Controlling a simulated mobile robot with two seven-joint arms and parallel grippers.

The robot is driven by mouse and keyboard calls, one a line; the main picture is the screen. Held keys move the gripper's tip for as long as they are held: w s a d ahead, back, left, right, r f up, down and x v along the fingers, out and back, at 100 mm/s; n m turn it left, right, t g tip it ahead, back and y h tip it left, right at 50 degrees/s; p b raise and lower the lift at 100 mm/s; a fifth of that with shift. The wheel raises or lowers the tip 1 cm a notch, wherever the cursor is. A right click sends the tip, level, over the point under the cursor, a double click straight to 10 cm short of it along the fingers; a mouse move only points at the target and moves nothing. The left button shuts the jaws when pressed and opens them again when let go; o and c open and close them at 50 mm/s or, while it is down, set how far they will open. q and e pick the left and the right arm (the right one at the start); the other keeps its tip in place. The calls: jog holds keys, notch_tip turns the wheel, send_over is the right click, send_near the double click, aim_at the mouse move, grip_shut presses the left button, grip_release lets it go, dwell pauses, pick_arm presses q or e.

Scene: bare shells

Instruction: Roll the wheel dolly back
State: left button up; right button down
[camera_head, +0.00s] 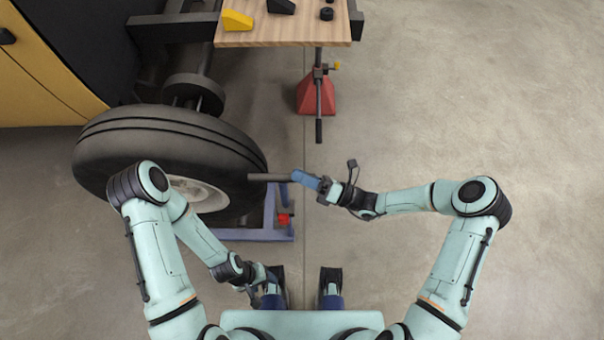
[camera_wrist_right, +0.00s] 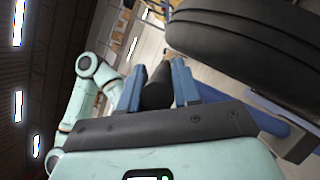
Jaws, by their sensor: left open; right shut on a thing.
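The wheel dolly (camera_head: 262,235) is a blue-purple frame low on the floor, with a small red part (camera_head: 284,218). A big black tyre with a pale rim (camera_head: 170,135) stands at the dolly's left; the tyre and my left arm hide much of the frame. A grey bar handle (camera_head: 270,177) runs from beside the tyre to my right gripper (camera_head: 302,180), which is shut on its end. The right wrist view shows the dark grip (camera_wrist_right: 157,92) between my blue fingers, with the tyre (camera_wrist_right: 265,45) at upper right. My left gripper (camera_head: 268,284) is open, low and apart from the handle.
A wooden-topped bench (camera_head: 285,32) holds a yellow wedge (camera_head: 237,20) and dark parts. A red jack stand (camera_head: 316,95) is below it. A bare hub (camera_head: 195,92) is behind the tyre, with a yellow-and-black vehicle body (camera_head: 40,80) at left. The floor at right is clear.

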jog(key=c, duration=1.2)
grip_release()
jog(key=shift+s+f, duration=0.15)
jog(key=shift+s, duration=0.15)
jog(key=o, duration=0.3)
jog(key=shift+d, duration=0.25)
jog(key=v, duration=1.3)
jog(key=shift+s, duration=0.1)
jog(key=shift+a, duration=0.1)
